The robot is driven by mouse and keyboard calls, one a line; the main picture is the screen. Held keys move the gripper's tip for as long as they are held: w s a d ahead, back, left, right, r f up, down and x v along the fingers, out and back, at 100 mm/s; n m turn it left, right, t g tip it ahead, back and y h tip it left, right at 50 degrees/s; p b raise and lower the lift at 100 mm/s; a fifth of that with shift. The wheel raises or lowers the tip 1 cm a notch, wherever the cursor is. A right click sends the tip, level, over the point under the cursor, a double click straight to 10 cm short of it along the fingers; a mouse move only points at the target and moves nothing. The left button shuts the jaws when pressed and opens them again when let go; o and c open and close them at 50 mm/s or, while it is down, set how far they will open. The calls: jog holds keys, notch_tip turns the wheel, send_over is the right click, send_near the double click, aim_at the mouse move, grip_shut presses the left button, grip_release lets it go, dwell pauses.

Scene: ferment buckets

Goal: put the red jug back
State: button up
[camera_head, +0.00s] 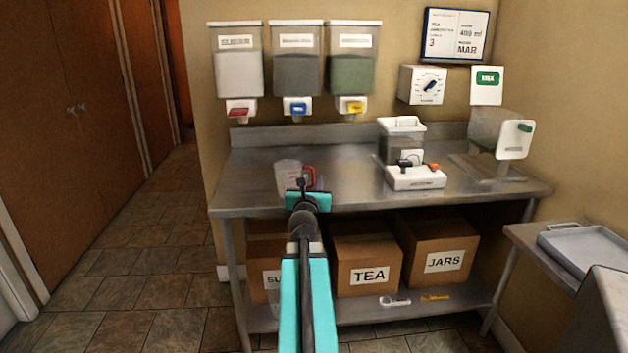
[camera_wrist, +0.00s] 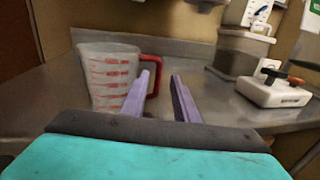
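The red jug is a clear measuring jug with red marks and a red handle. It stands upright on the steel counter in the head view (camera_head: 286,175) and at the left in the wrist view (camera_wrist: 108,78). My gripper (camera_head: 308,188) is in front of the jug's handle side, partly covering its lower part in the head view. In the wrist view my gripper (camera_wrist: 160,82) has its two purple fingers apart with nothing held between them. The left finger overlaps the red handle (camera_wrist: 152,68); I cannot tell whether they touch.
The steel counter (camera_head: 345,178) also bears a lidded clear container (camera_head: 402,142), a white box with levers (camera_head: 415,178) and a machine (camera_head: 500,140). Three wall dispensers hang above, with red (camera_head: 240,108), blue and yellow valves. Boxes sit below. The counter's left end is clear.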

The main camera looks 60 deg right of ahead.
jog(key=shift+v, duration=1.25)
